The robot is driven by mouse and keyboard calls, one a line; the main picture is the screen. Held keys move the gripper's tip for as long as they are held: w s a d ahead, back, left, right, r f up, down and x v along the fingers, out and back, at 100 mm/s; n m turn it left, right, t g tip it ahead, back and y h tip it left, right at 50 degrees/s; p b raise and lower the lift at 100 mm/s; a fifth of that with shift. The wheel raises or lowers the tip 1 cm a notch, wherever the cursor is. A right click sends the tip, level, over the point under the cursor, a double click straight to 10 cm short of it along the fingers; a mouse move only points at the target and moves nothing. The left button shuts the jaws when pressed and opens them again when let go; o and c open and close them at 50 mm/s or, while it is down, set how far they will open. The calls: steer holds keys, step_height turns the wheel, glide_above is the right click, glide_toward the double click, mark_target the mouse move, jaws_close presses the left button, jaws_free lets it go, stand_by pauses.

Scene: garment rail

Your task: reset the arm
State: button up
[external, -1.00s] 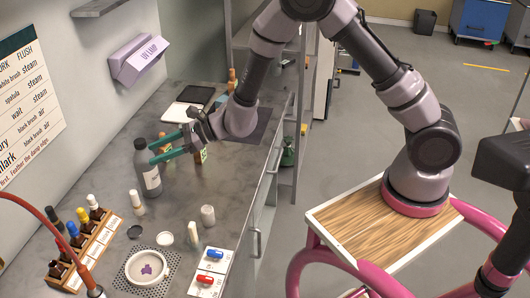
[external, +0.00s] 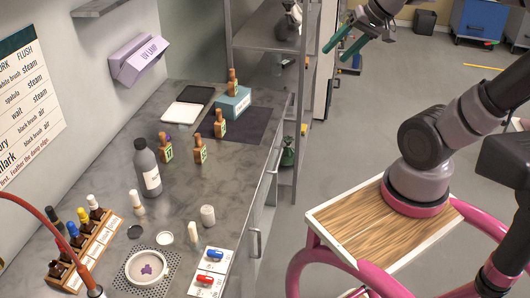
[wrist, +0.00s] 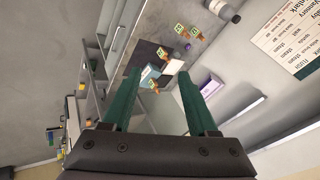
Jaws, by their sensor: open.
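My gripper (external: 339,40) has two green fingers. It is raised at the top of the external view, right of the bench, near the shelf unit. In the wrist view the fingers (wrist: 159,97) are spread apart with nothing between them at the tips. My arm is lifted and swung back over its base, partly out of the picture at the top. The grey bottle (external: 147,168) stands upright on the bench, apart from my gripper.
Small brown bottles with green labels (external: 200,150) stand on the bench (external: 180,211), one on a blue box (external: 232,104). The shelf unit (external: 262,52) stands behind.

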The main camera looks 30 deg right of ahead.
steer(key=shift+t+h, duration=0.5)
steer(key=shift+h, duration=0.4)
steer(key=d, duration=0.1)
steer(key=s+d, duration=0.1)
steer(key=d, duration=0.2)
steer(key=shift+s+r, duration=0.2)
steer(key=shift+s, duration=0.1)
